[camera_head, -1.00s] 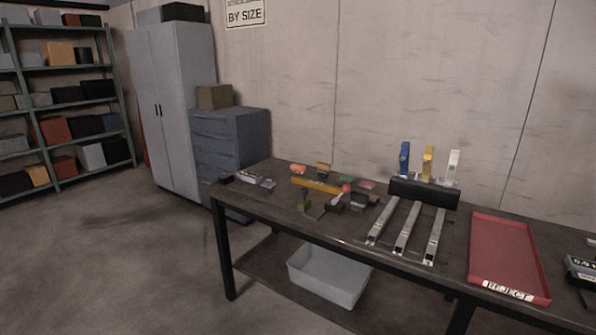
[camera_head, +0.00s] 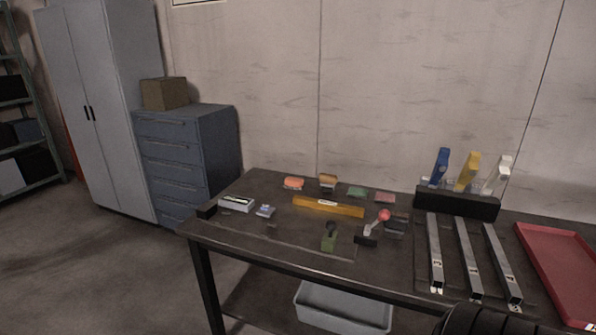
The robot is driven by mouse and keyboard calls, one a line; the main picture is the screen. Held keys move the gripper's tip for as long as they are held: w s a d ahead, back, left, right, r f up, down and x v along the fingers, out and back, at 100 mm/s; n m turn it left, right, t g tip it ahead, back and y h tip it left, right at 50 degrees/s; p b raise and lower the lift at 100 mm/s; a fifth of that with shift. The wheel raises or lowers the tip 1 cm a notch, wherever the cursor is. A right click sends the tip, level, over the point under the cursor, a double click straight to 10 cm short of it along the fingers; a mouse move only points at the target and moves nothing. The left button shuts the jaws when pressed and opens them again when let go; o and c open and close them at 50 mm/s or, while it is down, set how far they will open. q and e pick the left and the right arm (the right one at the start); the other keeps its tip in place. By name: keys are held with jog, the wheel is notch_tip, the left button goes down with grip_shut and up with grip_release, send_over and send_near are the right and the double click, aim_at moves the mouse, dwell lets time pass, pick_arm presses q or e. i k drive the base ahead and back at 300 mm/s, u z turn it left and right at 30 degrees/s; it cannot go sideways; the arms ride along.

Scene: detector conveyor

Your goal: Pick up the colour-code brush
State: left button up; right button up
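I cannot tell for certain which item is the colour-code brush. A small block with a tan top and a pale lower part (camera_head: 328,180) lies at the back of the dark table (camera_head: 290,258) and looks somewhat like a brush. An orange piece (camera_head: 293,183) is left of it. Flat green (camera_head: 358,192) and pink (camera_head: 384,197) pieces are right of it. Blue (camera_head: 440,166), yellow (camera_head: 467,171) and white (camera_head: 498,174) upright items stand behind a black block (camera_head: 456,204) on the right.
A yellow bar (camera_head: 328,208) lies mid-table. Around it are a grey-white item (camera_head: 236,203), a green item (camera_head: 328,240) and a red-knobbed lever (camera_head: 383,216). Metal channels (camera_head: 470,262) and a red tray (camera_head: 556,262) are right. A grey bin (camera_head: 342,307) sits below.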

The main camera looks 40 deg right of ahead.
aim_at(328, 181)
jog(key=i, duration=1.95)
jog(key=z, duration=3.35)
